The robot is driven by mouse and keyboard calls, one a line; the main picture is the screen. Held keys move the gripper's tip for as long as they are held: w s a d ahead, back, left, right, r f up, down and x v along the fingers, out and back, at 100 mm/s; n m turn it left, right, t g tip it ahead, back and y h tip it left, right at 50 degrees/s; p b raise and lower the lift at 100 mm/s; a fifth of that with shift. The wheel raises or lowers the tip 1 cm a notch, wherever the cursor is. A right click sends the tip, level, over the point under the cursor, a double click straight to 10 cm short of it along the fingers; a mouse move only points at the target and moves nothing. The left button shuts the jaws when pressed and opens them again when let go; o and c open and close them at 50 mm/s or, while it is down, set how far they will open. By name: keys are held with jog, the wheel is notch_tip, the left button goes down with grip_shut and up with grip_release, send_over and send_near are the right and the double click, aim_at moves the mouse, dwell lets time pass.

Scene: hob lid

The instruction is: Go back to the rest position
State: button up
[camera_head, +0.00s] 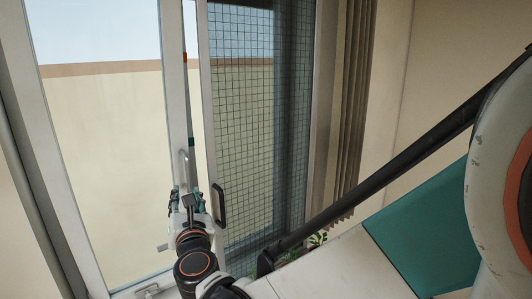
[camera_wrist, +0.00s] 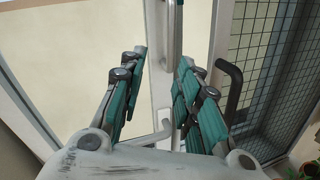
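My gripper (camera_head: 187,203) is in front of the frame of a glazed sliding door or window, near its white vertical handle (camera_head: 184,165). In the wrist view, the two teal-padded fingers of my gripper (camera_wrist: 160,75) stand apart with a clear gap and nothing held between them. The white handle (camera_wrist: 176,30) shows beyond the fingertips. A white lever-like part (camera_wrist: 165,128) shows lower, between the fingers; I cannot tell if anything touches it. No hob or lid is in view.
A black handle (camera_head: 219,205) is just right of my gripper, on the mesh-covered panel (camera_head: 255,120). Brown curtains (camera_head: 352,100) hang further right. A green plant (camera_head: 318,239) and a pale surface (camera_head: 340,268) with a teal panel (camera_head: 428,235) lie lower right.

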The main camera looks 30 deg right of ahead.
jog(key=s+d+f+m+g+h+b, duration=0.1)
jog(key=s+d+f+m+g+b, duration=0.35)
jog(key=m, duration=0.45)
jog(key=s+d+f+m+g+h+b, duration=0.1)
jog(key=s+d+f+m+g+b, duration=0.15)
jog(key=s+d+f+m, duration=0.45)
jog(key=s+a+f+m+g+y+b, duration=0.4)
jog(key=s+a+f+m+b, duration=0.3)
jog(key=s+f+m, duration=0.5)
notch_tip(320, 180, down, 2)
jog(key=shift+s+a+f+m+y, duration=0.3)
jog(key=shift+a+m+y, duration=0.55)
jog(key=shift+m, duration=0.35)
